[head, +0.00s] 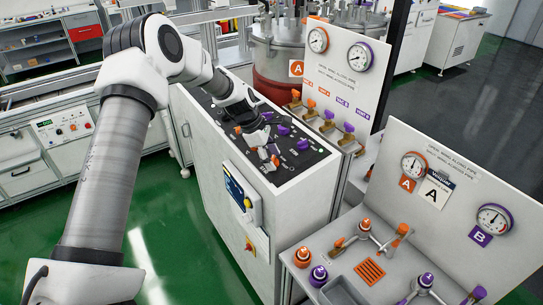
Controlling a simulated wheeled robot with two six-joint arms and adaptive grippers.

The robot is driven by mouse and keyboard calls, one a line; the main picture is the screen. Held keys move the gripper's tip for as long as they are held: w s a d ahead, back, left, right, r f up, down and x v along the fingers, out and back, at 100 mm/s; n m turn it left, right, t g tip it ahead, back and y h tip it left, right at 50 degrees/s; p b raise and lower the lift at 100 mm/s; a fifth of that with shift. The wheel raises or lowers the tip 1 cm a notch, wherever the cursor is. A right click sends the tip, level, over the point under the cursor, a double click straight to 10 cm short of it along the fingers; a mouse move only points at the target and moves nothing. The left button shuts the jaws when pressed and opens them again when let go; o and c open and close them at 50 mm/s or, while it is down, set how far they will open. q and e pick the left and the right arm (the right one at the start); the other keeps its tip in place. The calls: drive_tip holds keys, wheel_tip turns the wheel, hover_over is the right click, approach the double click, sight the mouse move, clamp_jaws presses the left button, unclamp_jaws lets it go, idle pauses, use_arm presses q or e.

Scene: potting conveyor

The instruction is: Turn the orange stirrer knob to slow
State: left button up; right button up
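The black control panel (300,165) tops a white cabinet in the middle of the head view. It carries several small orange and purple knobs and labels too small to read. A purple knob (303,144) and another purple knob (282,130) show to the right of my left wrist. A small orange part (238,130) shows just left of the wrist. My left gripper (268,154) points down at the panel's near part, close to its surface. Its fingers are small and partly hidden, so I cannot tell whether they touch a knob. Which orange knob is the stirrer knob is unclear. My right gripper is out of view.
A gauge board (345,75) with a row of valves stands behind the panel on the right. A second gauge board (450,200) rises over a bench with orange and purple fittings. A metal tank (280,50) stands behind. Green floor (180,240) is open at lower left.

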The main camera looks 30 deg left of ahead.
use_arm(q)
drive_tip(key=shift+s+r, duration=0.15)
drive_tip(key=shift+s, duration=0.1)
drive_tip(key=c, duration=0.5)
drive_tip(key=shift+c, duration=1.2)
drive_tip(key=shift+f+m, duration=0.2)
drive_tip(key=shift+m, duration=0.2)
drive_tip(key=m+g, duration=0.1)
drive_tip(key=m, duration=0.2)
drive_tip(key=shift+f, duration=0.1)
drive_tip(key=m+g, duration=0.1)
drive_tip(key=m, duration=0.4)
drive_tip(key=shift+w+d, duration=0.1)
